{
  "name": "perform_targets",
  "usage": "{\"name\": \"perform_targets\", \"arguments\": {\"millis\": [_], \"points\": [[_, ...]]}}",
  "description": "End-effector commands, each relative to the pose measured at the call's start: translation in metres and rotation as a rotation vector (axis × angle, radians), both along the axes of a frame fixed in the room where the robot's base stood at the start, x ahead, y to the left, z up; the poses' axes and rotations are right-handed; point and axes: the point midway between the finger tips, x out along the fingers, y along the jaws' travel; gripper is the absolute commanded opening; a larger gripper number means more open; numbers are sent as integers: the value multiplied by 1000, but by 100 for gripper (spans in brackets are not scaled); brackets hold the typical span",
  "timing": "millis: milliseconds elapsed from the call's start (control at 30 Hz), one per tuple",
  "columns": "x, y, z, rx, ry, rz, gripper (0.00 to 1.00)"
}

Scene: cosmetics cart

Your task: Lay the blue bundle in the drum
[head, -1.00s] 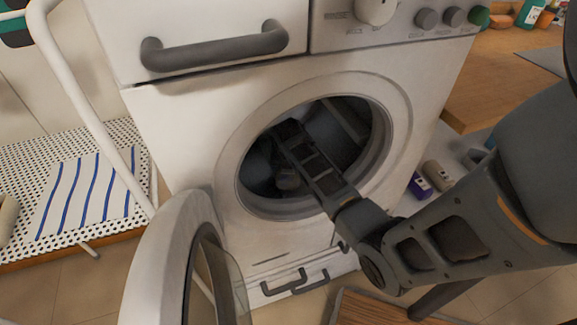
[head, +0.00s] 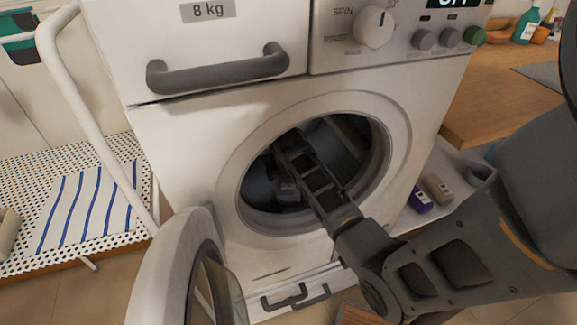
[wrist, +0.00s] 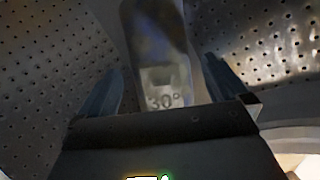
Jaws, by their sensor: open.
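The washing machine's drum (wrist: 55,70) shows in the wrist view as perforated dark metal. A dim, bluish bundle (wrist: 155,30) with a pale tag marked 30° lies in it, between and beyond the fingers of my gripper (wrist: 163,95). The fingers are apart, one on each side of the tag; I cannot tell whether either touches the bundle. In the head view my arm reaches through the round door opening (head: 232,165), and the fingertips are lost in the dark of the drum. The bundle cannot be made out clearly there.
The machine's round door (head: 165,265) hangs open at the lower left. A grey handle bar (head: 215,70) crosses the front above the opening. A white rail (head: 100,150) and a dotted mat with a striped cloth (head: 85,205) are at left. Small purple (head: 421,200) and beige items stand right.

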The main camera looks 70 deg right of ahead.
Motion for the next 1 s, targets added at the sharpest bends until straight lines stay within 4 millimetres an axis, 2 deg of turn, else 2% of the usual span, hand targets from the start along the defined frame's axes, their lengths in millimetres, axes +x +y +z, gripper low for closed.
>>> {"name": "perform_targets", "arguments": {"millis": [33,200,400,600,1000], "points": [[-1,5,12,0,-2,0,100],[-5,17,44,-2,-1,0,100],[-8,26,68,-1,-1,-1,100],[-10,30,76,0,0,0,100],[-10,30,76,0,1,0,100]]}}
